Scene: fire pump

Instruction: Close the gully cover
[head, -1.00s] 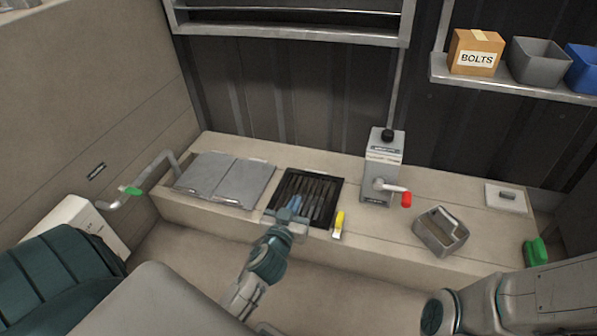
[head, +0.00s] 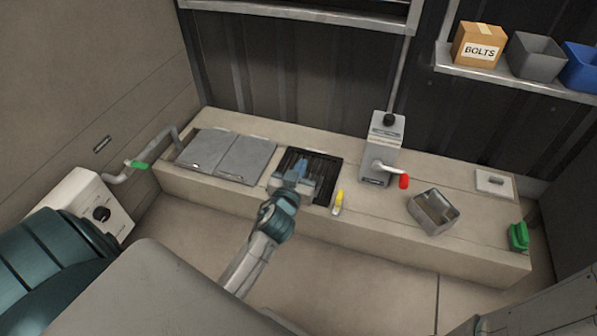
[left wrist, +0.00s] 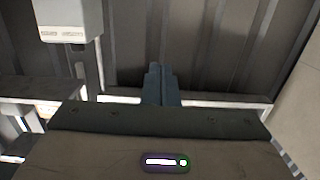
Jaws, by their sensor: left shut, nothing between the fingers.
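Two grey flat panels (head: 228,155) lie side by side on the bench, left of a dark slatted gully opening (head: 325,168). They look like the cover, lying flat and clear of the opening; I cannot tell how they are hinged. My left gripper (head: 299,171) is over the left part of the opening, fingers together and empty, hiding part of the slats. Its closed fingers (left wrist: 160,84) also show in the left wrist view, against a dark ribbed wall. My right gripper is out of view.
Close right of the opening is a yellow-handled item (head: 338,201). Further right stand a grey pump box (head: 383,145) with a red-tipped crank (head: 391,171) and an open grey tray (head: 421,216).

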